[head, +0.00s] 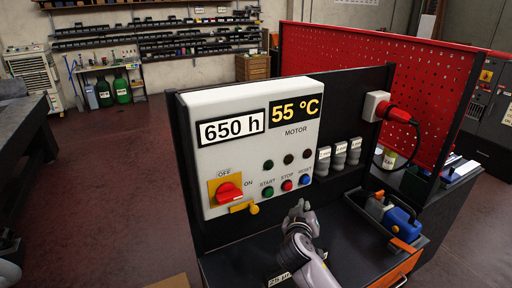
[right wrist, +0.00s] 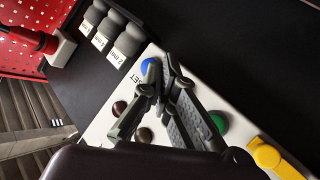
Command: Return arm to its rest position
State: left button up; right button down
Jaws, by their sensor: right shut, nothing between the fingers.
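My right gripper (head: 300,210) is in front of the lower right of the white control panel (head: 230,165), just below its button row in the head view. Its fingers are shut and empty; they also show in the right wrist view (right wrist: 170,75). There the blue RESET button (right wrist: 150,66) is beside the fingertips and the green START button (right wrist: 218,123) is to their right. The red STOP button (head: 287,186) shows in the head view; the fingers seem to hide it in the wrist view. I cannot tell whether the fingers touch the panel. My left gripper is out of view.
The panel has a red rotary switch (head: 229,192) with a yellow latch (head: 245,207). Grey bottles (head: 339,154) and a red plug (head: 398,113) are to its right. A dark tray (head: 378,214) with a blue item (head: 403,221) is on the cabinet. A red pegboard (head: 400,75) stands behind.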

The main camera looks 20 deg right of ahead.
jog(key=s+a+f+n+g+y, duration=0.1)
jog(key=s+a+f+g+y, duration=0.2)
jog(key=s+a+f, duration=0.5)
jog(key=s+a+f+n+g+y, duration=0.1)
jog(key=s+a+n+g+y, duration=0.15)
jog(key=s, duration=1.05)
jog(key=s+a+f+n+g+y, duration=0.1)
jog(key=s+a+f+g+y, duration=0.35)
jog(key=s, duration=0.55)
notch_tip(320, 180, down, 33)
jog(key=s+a+b, duration=0.2)
jog(key=s+b, duration=0.1)
jog(key=b, duration=0.2)
jog(key=s+d+f+b, duration=0.3)
jog(key=s+f, duration=1.2)
jog(key=f, duration=0.2)
jog(key=shift+s+h, duration=0.25)
jog(key=shift+h, duration=0.15)
jog(key=shift+d, duration=0.1)
